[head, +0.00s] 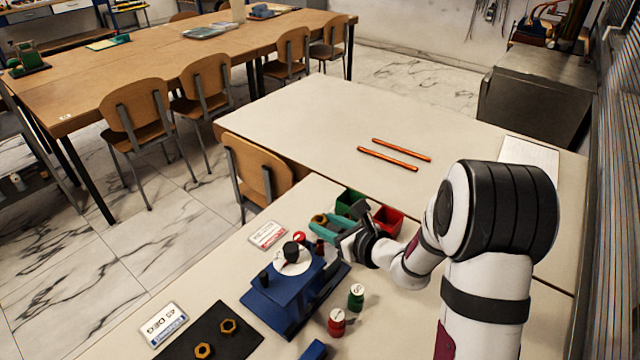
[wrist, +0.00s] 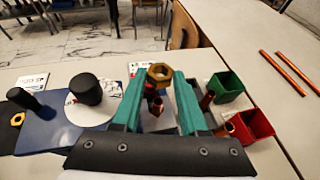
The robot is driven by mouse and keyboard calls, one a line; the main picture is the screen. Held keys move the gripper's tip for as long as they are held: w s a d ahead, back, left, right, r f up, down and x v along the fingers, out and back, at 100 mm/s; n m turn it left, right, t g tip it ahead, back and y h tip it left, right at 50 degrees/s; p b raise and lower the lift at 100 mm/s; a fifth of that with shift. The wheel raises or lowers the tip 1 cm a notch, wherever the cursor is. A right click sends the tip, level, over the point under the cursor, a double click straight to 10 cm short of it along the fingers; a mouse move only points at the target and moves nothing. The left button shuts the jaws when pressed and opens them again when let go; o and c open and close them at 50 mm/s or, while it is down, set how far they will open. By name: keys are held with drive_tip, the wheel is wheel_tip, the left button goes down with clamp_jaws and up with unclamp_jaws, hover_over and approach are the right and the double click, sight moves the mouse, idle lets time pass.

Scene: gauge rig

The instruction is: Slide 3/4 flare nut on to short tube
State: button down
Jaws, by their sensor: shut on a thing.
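My gripper (head: 328,228) has teal fingers and is shut on a brass hex nut (wrist: 159,73), held between the fingertips. The nut also shows in the head view (head: 318,218), beside the blue rig. In the wrist view, a short copper tube end (wrist: 156,106) shows between the fingers, below the nut in the picture. The nut looks apart from this tube, but the depth between them is hard to judge. Two more copper tube ends show right of the fingers, one upper (wrist: 207,99) and one lower (wrist: 226,129). Two other brass nuts, one farther (head: 228,326) and one nearer (head: 204,350), lie on a black mat.
The blue rig (head: 285,297) with a white dial and black knobs stands left of my gripper. Green (head: 351,203) and red (head: 388,218) bins stand behind it. Red (head: 337,322) and green (head: 356,297) capped containers stand in front. Two long copper tubes (head: 388,158) lie on the clear far table.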

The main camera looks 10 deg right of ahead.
sight(321, 244)
drive_tip(key=shift+d+f, duration=0.1)
drive_tip(key=shift+f, duration=0.45)
drive_tip(key=shift+m+t+h, duration=0.3)
drive_tip(key=shift+m, duration=0.2)
drive_tip(key=shift+s+f, duration=0.1)
drive_tip(key=shift+f, duration=2.2)
drive_tip(key=shift+f, duration=0.85)
drive_tip(key=shift+c, duration=1.8)
unclamp_jaws()
drive_tip(key=v, duration=1.2)
